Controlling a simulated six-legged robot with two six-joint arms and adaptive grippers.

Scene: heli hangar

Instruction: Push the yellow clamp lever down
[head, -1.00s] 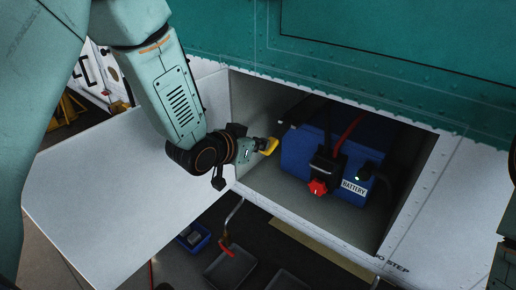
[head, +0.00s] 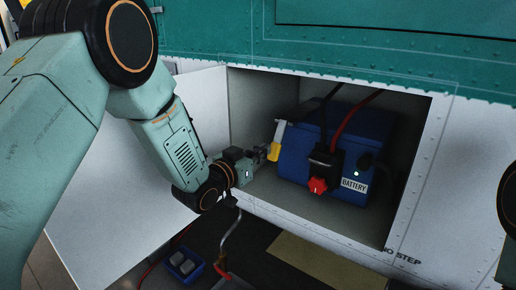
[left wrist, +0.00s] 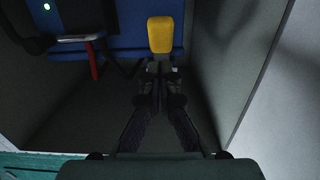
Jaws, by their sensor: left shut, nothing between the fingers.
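The yellow clamp lever (head: 274,151) is at the left end of the blue battery (head: 300,171) inside the open bay. Its pale metal arm slopes down to the yellow grip at the lower end. In the left wrist view the yellow grip (left wrist: 160,34) stands just beyond the fingertips. My left gripper (head: 262,153) is shut and empty, just left of the grip; it also shows in the left wrist view (left wrist: 157,78). I cannot tell whether the fingertips touch the grip. My right gripper is out of view.
A red knob (head: 318,185) and cables are on the battery front. The white bay door (head: 80,190) stands open at left. The bay's side wall (left wrist: 225,50) is close beside my gripper. A blue tray (head: 186,264) lies below.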

